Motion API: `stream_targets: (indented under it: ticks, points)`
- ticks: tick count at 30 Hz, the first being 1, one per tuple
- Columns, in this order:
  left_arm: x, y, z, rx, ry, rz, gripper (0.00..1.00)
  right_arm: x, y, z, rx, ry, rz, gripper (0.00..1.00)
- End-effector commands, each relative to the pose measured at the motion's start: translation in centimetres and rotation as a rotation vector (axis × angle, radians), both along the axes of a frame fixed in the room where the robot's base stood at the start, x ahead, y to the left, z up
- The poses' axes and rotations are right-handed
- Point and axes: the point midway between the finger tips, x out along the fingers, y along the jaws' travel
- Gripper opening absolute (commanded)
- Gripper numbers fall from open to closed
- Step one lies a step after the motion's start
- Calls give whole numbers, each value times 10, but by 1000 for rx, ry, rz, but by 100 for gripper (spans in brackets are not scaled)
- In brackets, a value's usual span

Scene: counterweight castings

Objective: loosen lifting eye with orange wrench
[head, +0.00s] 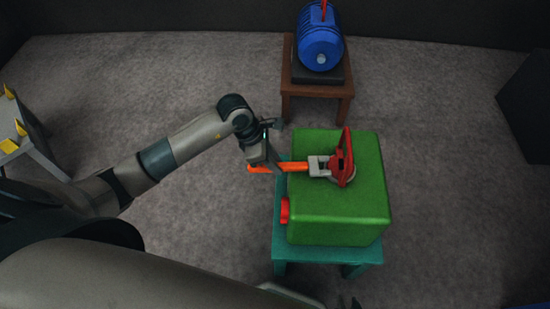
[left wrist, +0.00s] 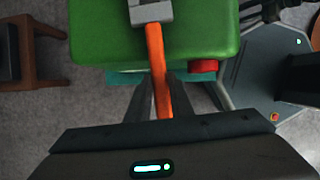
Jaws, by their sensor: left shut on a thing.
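A green casting (head: 345,215) rests on a teal stand (head: 320,253). A red lifting eye (head: 346,160) stands upright on the casting's top. The orange wrench (head: 292,167) has its grey head (head: 318,167) at the base of the eye; the exact fit of its jaws is hidden. My left gripper (head: 273,168) is shut on the wrench's orange handle, just left of the casting. In the left wrist view the handle (left wrist: 155,65) runs from between the fingers to the grey head (left wrist: 150,12) over the green top. My right gripper is not in view.
A red knob (head: 285,210) sticks out of the casting's left side. A grey stand with yellow pieces (head: 25,147) is at the far left. Open floor lies between.

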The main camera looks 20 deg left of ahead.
Motion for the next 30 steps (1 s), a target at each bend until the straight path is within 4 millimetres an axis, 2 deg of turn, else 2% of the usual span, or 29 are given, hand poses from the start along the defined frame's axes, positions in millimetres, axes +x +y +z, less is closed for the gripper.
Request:
stream_targets:
  ticks: [16, 30]
  points:
    - [-3, -1, 1, -1, -1, 14, 0, 0, 0, 2, 0, -1, 0, 31]
    - [-16, -8, 1, -1, -1, 85, 0, 0, 0, 11, 0, 0, 0, 31]
